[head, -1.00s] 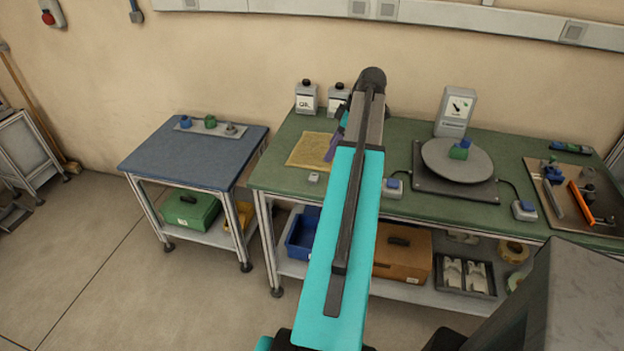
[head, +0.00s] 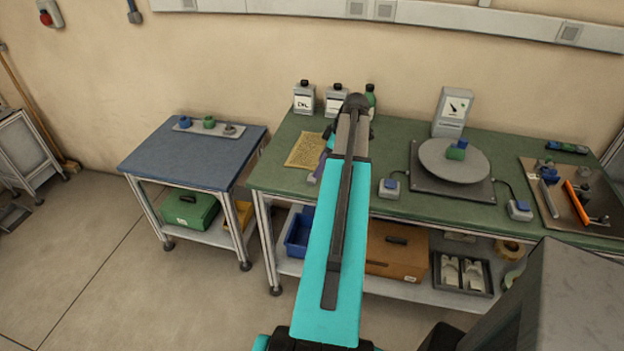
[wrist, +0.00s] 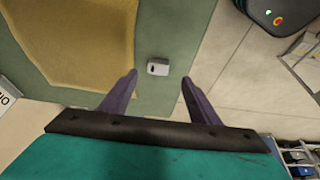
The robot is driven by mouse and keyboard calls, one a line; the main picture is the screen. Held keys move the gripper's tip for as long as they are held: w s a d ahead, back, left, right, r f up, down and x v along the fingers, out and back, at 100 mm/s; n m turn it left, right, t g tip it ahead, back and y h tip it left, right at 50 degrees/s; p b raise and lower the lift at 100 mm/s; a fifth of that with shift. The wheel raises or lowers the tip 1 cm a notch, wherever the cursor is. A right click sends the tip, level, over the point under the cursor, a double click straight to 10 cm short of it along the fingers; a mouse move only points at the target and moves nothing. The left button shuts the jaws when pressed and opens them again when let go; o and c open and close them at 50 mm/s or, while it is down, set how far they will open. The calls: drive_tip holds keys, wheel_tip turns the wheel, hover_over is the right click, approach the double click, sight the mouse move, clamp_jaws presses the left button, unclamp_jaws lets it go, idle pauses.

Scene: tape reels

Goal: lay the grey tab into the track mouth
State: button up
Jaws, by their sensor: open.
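The grey tab, a small pale block (wrist: 158,67), lies on the green bench top near its edge. In the wrist view it shows just beyond and between my fingertips, touching neither. My gripper (wrist: 159,78) is open and empty, with purple fingers on either side of the line to the tab. I cannot make out the track mouth for certain in either view.
A tan mat (head: 306,151) lies left of my arm on the green bench (head: 400,160). Bottles (head: 305,98) stand behind. To the right are a switch box (head: 389,188), a turntable (head: 440,165) and a tool tray (head: 561,207). The blue table (head: 190,160) is mostly clear.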

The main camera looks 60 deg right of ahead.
sight(312, 178)
drive_tip(key=shift+w+f, duration=0.15)
drive_tip(key=shift+f, duration=0.3)
drive_tip(key=shift+w+f, duration=0.1)
drive_tip(key=shift+f, duration=0.05)
drive_tip(key=shift+p+x, duration=1)
drive_tip(key=shift+x, duration=0.2)
drive_tip(key=shift+p+x, duration=0.35)
drive_tip(key=shift+x, duration=0.95)
drive_tip(key=shift+w+d, duration=0.1)
drive_tip(key=c, duration=1.2)
